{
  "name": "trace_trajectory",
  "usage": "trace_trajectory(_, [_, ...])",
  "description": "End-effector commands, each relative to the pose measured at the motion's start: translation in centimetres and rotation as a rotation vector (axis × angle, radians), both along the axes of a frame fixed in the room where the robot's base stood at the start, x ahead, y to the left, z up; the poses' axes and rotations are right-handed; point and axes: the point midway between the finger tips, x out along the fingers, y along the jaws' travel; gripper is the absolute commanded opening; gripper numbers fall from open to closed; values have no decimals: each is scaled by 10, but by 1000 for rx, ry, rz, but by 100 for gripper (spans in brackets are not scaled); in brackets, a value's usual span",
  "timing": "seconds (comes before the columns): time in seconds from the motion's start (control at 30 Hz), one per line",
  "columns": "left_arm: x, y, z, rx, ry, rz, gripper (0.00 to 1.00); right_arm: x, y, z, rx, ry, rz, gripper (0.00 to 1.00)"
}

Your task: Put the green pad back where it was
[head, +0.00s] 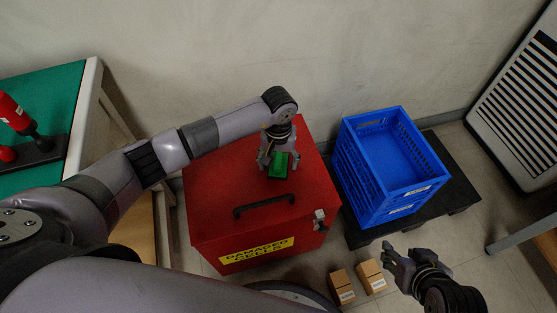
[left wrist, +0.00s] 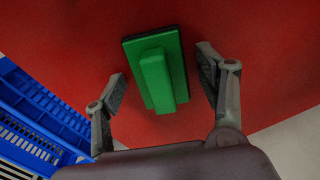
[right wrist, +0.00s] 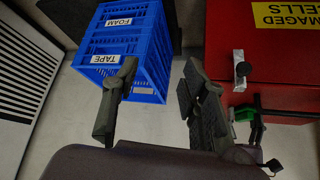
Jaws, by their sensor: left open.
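The green pad (head: 278,165) is a green block with a raised grip and a dark underside. It lies on the lid of the red box (head: 222,190), which bears a yellow "damaged cells" label. My left gripper (head: 271,160) is over the lid at the pad. In the left wrist view the pad (left wrist: 157,68) sits between the two spread fingers of the left gripper (left wrist: 163,88), with gaps on both sides. My right gripper (head: 395,258) is low at the right, apart from the box. Its fingers also show spread in the right wrist view (right wrist: 153,90), with nothing between them.
A blue crate (head: 352,165) labelled foam and tape stands on a dark pallet (head: 455,185) right of the red box. Two small cardboard boxes (head: 342,287) are on the floor in front. A green-topped table (head: 50,85) is at the left. The wall is behind.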

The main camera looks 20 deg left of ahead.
Motion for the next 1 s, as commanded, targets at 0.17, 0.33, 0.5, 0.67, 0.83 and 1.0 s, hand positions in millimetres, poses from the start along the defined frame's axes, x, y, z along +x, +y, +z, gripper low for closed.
trace_trajectory(0.17, [0, 0, 1, 0, 0, 0, 65, -1, 0, 0, -1, 6, 0, 40])
trace_trajectory(0.33, [1, 0, 14, 0, -4, -1, 65, -24, -8, -8, -25, 118, -11, 40])
trace_trajectory(0.5, [2, 1, 52, 0, -7, -2, 65, -59, -18, -13, -56, 274, -23, 40])
trace_trajectory(0.67, [2, 1, 87, 1, -5, 0, 65, -62, -19, -8, -60, 289, -25, 40])
trace_trajectory(0.83, [1, 0, 111, 0, -2, 0, 65, -62, -19, -4, -60, 287, -24, 40])
trace_trajectory(1.0, [0, 0, 122, 1, 0, 0, 65, -61, -19, -3, -60, 286, -24, 40])
